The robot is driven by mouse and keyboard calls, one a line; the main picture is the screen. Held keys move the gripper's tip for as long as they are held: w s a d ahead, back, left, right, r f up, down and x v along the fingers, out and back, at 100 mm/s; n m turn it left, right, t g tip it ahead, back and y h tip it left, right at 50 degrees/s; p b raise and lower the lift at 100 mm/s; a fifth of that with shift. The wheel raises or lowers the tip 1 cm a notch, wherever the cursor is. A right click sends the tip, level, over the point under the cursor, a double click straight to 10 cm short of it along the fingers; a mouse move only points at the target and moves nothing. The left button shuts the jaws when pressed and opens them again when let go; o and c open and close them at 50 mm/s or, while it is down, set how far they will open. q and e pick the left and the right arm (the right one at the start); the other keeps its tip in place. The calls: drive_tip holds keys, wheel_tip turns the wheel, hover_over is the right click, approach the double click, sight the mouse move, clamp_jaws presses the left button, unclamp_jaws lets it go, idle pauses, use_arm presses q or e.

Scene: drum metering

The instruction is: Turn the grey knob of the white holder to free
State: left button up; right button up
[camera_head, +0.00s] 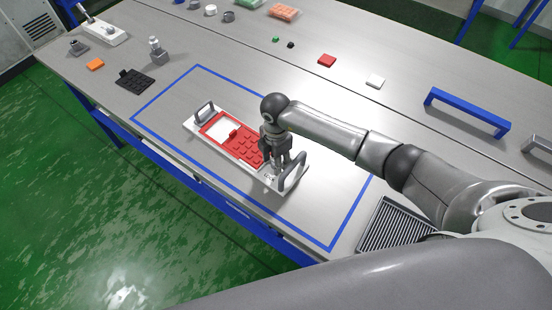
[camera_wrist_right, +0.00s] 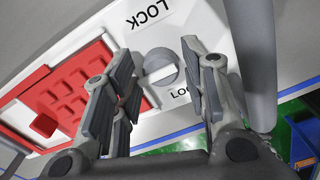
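The white holder (camera_head: 290,187) lies on the table inside a blue outlined rectangle, with a red tray (camera_head: 246,149) in it and a grey handle at each end. In the right wrist view, the round grey knob (camera_wrist_right: 163,62) sits on the white plate (camera_wrist_right: 112,18) and has a pale bar across it. Two LOCK marks show near the knob, one partly hidden; no free mark is visible. My right gripper (camera_head: 274,168) is over the knob end of the holder. In the wrist view its fingers (camera_wrist_right: 157,78) are open, one on each side of the knob. My left gripper is out of view.
A grey handle (camera_wrist_right: 252,60) stands close beside the right gripper. A ribbed dark tray (camera_head: 392,228) lies to the right, with a blue handle (camera_head: 467,112) farther back. Small parts, including a red block (camera_head: 327,60), lie at the back. The table around the holder is clear.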

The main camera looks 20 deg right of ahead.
drive_tip(key=shift+o, duration=0.3)
wheel_tip(320, 180, up, 12)
idle(0.5)
drive_tip(key=shift+s, duration=0.1)
idle(0.3)
